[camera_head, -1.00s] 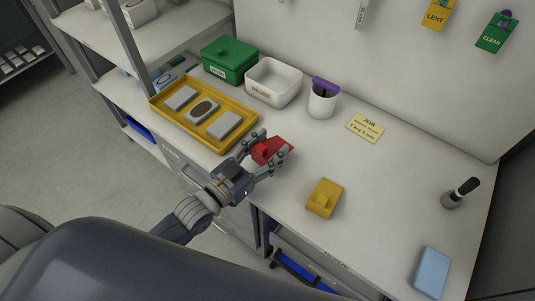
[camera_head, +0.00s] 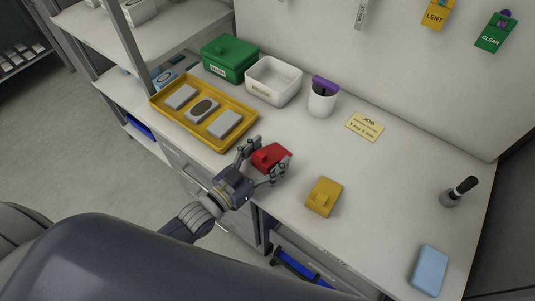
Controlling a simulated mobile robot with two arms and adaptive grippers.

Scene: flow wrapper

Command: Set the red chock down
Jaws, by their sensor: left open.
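The red chock (camera_head: 270,156) is on the white worktop, right of the yellow tray. My left gripper (camera_head: 264,161) is open, with one finger on each side of the chock and a visible gap at least on the left. The chock appears to rest on the worktop; its underside is hidden. My right gripper is not in view.
A yellow tray (camera_head: 161,106) with grey blocks lies left of the chock. A yellow chock (camera_head: 324,197) lies to the right, near the front edge. A green box (camera_head: 229,60), white bin (camera_head: 273,81) and cup (camera_head: 321,100) stand behind. The worktop's right middle is clear.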

